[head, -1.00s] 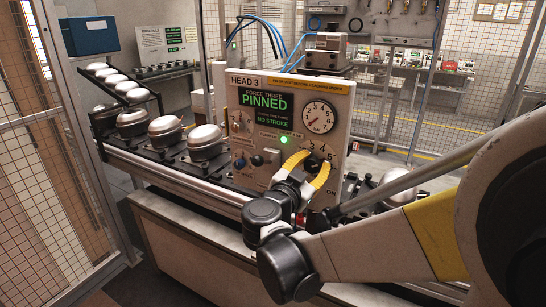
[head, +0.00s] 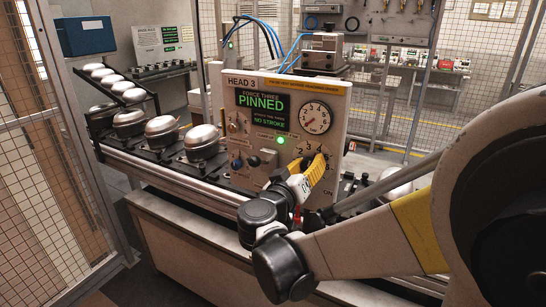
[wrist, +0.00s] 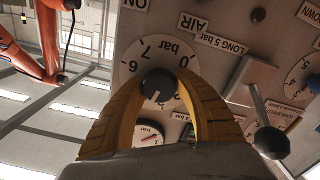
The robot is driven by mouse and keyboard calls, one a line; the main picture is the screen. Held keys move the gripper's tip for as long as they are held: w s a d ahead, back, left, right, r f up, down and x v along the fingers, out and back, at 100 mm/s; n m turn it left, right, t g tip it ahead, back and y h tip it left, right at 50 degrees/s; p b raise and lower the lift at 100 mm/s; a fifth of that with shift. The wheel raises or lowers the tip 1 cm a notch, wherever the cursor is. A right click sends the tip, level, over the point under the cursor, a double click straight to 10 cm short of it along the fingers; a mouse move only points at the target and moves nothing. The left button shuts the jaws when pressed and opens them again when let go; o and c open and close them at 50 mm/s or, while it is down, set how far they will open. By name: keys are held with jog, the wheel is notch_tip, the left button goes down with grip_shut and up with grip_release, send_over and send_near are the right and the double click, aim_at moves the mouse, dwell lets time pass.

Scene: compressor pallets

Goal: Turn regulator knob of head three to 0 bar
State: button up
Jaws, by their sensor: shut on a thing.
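The head three panel (head: 230,140) is a beige box with a lit green screen (head: 263,106) reading PINNED and NO STROKE. Its dark regulator knob (wrist: 158,84) sits at the centre of a round white dial (wrist: 168,50) in the wrist view, where 0 bar, 7 and 6 show. A pale mark on the knob faces the lower part of the picture, away from 0 bar. My gripper (wrist: 160,78) is shut on the knob with one yellow finger on each side. In the head view my gripper (head: 317,160) hides most of the knob. Fingers cover part of the dial.
A pressure gauge (head: 315,118) is above the knob. A lever with a black ball (wrist: 272,143) is beside the dial in the wrist view. Silver domed compressors (head: 162,130) stand on the conveyor left of the panel. A mesh fence (head: 30,140) is at left.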

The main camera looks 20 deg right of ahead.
jog(key=n, duration=0.4)
jog(key=shift+n, duration=0.3)
jog(key=n, duration=0.3)
jog(key=shift+f+n, duration=0.1)
jog(key=shift+n, duration=0.3)
jog(key=n, duration=0.7)
jog(key=shift+f, duration=0.15)
jog(key=n, duration=0.3)
jog(key=shift+n, duration=0.4)
jog(key=n, duration=0.4)
jog(key=shift+f, duration=0.1)
jog(key=n, duration=0.4)
jog(key=shift+s+n, duration=0.1)
jog(key=shift+n, duration=1.8)
